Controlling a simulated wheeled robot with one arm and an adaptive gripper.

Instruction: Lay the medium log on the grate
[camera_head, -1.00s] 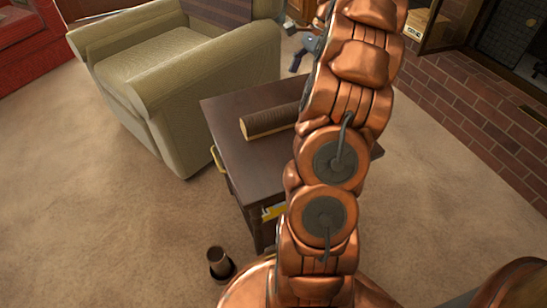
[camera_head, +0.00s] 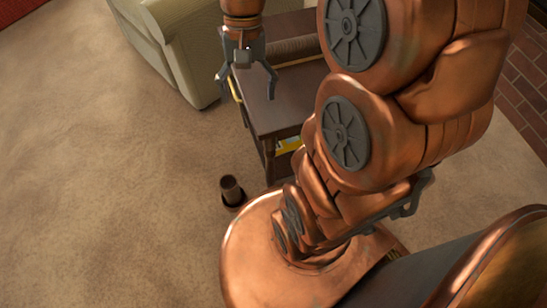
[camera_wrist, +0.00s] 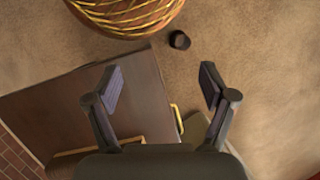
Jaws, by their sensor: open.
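A long brown log (camera_head: 294,47) lies on the dark wooden side table (camera_head: 283,112) in the head view, partly hidden by my gripper and arm. The grate is out of view.
A green armchair (camera_head: 180,38) is close behind the table's left side. Brick flooring (camera_head: 522,75) shows at far right. The carpet at left is clear.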

